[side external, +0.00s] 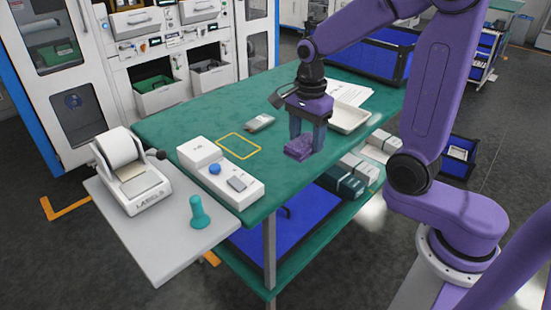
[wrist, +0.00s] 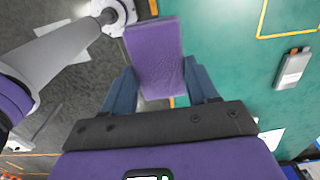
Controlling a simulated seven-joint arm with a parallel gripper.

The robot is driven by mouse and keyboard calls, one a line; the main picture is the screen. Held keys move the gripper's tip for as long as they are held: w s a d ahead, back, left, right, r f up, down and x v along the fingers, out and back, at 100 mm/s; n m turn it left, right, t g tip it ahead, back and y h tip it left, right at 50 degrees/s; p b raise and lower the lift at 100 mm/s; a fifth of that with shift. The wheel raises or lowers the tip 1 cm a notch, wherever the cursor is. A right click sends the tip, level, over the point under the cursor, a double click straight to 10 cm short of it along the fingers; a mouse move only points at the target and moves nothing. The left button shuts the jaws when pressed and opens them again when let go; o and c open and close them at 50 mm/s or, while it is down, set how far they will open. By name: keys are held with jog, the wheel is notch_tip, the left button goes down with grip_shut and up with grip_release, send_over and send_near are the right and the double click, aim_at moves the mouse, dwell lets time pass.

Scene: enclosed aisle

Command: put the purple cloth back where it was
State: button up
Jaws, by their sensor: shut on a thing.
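My gripper (side external: 307,143) is shut on the purple cloth (side external: 298,148), a folded rectangular piece, near the long edge of the green table (side external: 190,115). In the wrist view the cloth (wrist: 155,50) sticks out ahead from between the fingers of my gripper (wrist: 162,88). Dark floor shows to its left and green tabletop to its right, so it is over the table's edge. Its height above the top is hard to tell. A yellow rectangular outline (side external: 239,146) on the tabletop is empty, left of the cloth; part of it shows in the wrist view (wrist: 262,22).
A small grey device (side external: 259,122) lies between the outline and the back. A white button box (side external: 220,174) stands at the left end, near a label printer (side external: 132,175). A white tray (side external: 350,118), papers (side external: 348,93) and blue crate (side external: 372,55) are at the right.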

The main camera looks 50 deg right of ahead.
jog(key=w+f, duration=0.2)
jog(key=w, duration=0.2)
send_near(276, 169)
jog(key=shift+s+f, duration=0.55)
jog(key=shift+s, duration=0.2)
jog(key=shift+w+a+f, duration=0.1)
jog(key=shift+w+f, duration=0.7)
jog(key=shift+f, duration=1.5)
jog(key=shift+f, duration=0.2)
jog(key=o, duration=0.9)
jog(key=shift+o, duration=0.2)
jog(key=shift+r, duration=0.1)
